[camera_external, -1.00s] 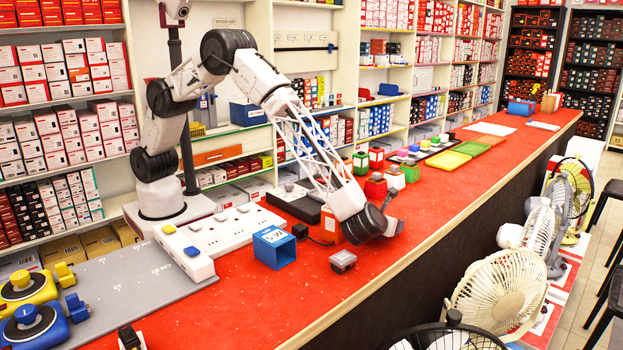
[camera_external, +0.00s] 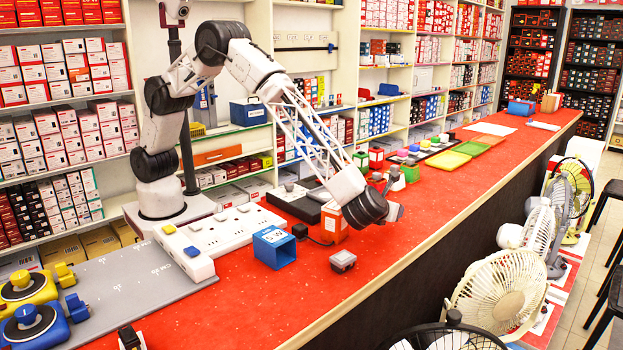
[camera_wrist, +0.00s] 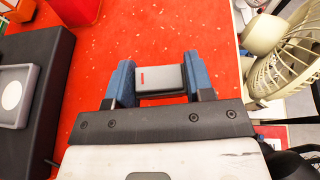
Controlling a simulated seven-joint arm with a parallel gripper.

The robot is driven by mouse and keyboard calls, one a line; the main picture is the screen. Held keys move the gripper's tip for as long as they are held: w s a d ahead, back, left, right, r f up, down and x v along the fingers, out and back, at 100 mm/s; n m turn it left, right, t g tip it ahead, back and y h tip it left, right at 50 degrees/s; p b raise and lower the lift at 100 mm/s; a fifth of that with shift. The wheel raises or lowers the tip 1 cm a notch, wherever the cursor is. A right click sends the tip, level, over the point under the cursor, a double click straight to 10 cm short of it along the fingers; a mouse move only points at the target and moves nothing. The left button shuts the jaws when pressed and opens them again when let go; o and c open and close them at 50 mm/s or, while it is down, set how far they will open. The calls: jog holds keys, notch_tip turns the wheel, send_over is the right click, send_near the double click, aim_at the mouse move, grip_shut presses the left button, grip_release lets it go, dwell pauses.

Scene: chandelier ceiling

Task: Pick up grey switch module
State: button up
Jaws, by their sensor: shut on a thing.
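A small grey switch module (camera_wrist: 161,79) with a short red mark sits between my gripper's two blue fingers in the wrist view. My gripper (camera_wrist: 160,82) is shut on it, with one finger against each side. In the external view my gripper (camera_external: 395,212) is over the red counter, past the orange box, and the module in it is too small to make out clearly. I cannot tell the exact gap below the module.
An orange box (camera_external: 333,222) is near my wrist. Fans (camera_external: 500,290) stand beyond the counter's front edge. The counter's front strip is clear.

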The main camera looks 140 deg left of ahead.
jog(key=shift+r, duration=2.55)
